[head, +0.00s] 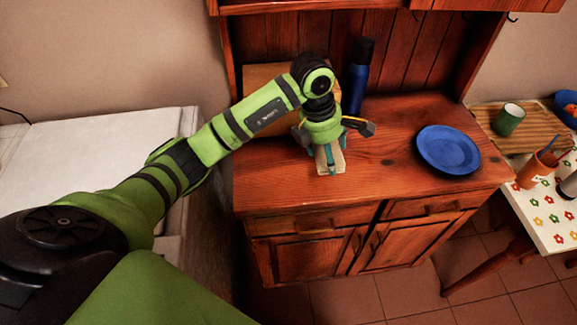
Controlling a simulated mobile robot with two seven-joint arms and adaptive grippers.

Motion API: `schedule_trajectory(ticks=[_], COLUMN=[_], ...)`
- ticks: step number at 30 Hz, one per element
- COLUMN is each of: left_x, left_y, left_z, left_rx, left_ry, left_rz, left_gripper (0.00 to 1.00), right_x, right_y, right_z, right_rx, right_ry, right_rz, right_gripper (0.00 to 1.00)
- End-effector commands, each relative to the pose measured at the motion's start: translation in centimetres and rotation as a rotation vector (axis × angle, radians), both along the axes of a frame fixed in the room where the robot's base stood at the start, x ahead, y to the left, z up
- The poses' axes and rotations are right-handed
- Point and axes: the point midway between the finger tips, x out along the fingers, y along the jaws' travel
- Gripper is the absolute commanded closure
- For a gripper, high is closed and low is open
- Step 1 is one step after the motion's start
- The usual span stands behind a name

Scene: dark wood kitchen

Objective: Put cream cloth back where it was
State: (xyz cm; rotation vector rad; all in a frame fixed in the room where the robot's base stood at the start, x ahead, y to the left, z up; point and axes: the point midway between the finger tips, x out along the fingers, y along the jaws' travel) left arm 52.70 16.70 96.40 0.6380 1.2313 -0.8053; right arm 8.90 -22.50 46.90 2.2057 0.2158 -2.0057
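The cream cloth (338,166) shows as a small pale patch on the wooden cabinet top (285,185), near its front edge. My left gripper (329,158) points down right over the cloth, with its fingertips at or touching it. The gripper and wrist hide much of the cloth. I cannot tell whether the fingers are closed on it. My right gripper is out of view.
A blue plate (449,149) lies on the cabinet top to the right. A dark blue bottle (359,80) and a wooden board (262,78) stand behind my wrist. A side table at right holds a green mug (508,121) and an orange-brown cup (536,170).

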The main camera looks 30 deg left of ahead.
Motion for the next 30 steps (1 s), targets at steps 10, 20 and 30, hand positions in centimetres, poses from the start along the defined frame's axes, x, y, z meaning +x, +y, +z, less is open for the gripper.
schedule_trajectory(ticks=[10, 20, 30], left_x=[-2.9, -3.2, -3.1], left_y=[6.5, 7.3, 7.3], left_z=[-4.0, -7.1, -8.7], left_rx=[0.000, -0.002, 0.000], left_ry=[0.005, 0.005, -0.002], left_rz=[0.002, 0.001, -0.002], left_gripper=[0.56, 0.56, 0.56], right_x=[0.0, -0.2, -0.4], right_y=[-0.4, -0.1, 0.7], right_z=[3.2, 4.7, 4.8], right_rx=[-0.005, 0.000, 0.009], right_ry=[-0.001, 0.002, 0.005], right_rz=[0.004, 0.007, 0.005], right_gripper=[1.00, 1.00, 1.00])
